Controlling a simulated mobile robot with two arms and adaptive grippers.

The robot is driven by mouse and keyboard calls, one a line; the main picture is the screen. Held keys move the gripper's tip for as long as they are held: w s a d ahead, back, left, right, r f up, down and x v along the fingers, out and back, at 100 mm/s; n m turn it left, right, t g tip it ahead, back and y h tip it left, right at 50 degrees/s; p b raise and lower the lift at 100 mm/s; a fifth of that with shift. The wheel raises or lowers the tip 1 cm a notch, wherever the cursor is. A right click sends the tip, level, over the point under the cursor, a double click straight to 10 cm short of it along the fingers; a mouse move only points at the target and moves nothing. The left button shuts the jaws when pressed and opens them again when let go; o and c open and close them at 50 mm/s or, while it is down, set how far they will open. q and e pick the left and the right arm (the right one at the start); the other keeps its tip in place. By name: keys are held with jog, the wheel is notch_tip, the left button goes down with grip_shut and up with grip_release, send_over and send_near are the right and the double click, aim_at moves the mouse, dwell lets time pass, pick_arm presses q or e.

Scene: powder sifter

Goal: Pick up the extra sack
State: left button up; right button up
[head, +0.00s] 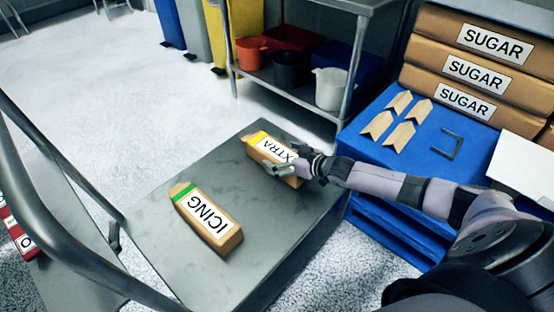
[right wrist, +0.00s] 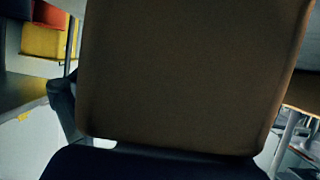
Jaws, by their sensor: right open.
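The extra sack (head: 262,146) is a tan packet with a yellow band and a white label with "XTRA" showing. It lies on the grey cart top (head: 165,170). My right gripper (head: 291,162) is at the sack's near right end, open, with its fingers about that end and hiding part of it. In the right wrist view the brown sack (right wrist: 190,75) fills most of the picture, close to the camera, with a dark finger (right wrist: 62,105) at its left side. Whether the fingers touch it I cannot tell. My left gripper is out of view.
An icing sack (head: 207,218) with a green band lies nearer on the same cart. The cart's metal rail (head: 60,165) runs along the left. A blue stand (head: 375,172) with wooden pieces and sugar sacks (head: 470,70) is at right. Buckets (head: 290,68) sit on a shelf behind.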

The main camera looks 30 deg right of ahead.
jog(key=shift+c, duration=0.4)
jog(key=c, duration=1.9)
jog(key=shift+r, duration=0.2)
jog(key=shift+c, duration=0.3)
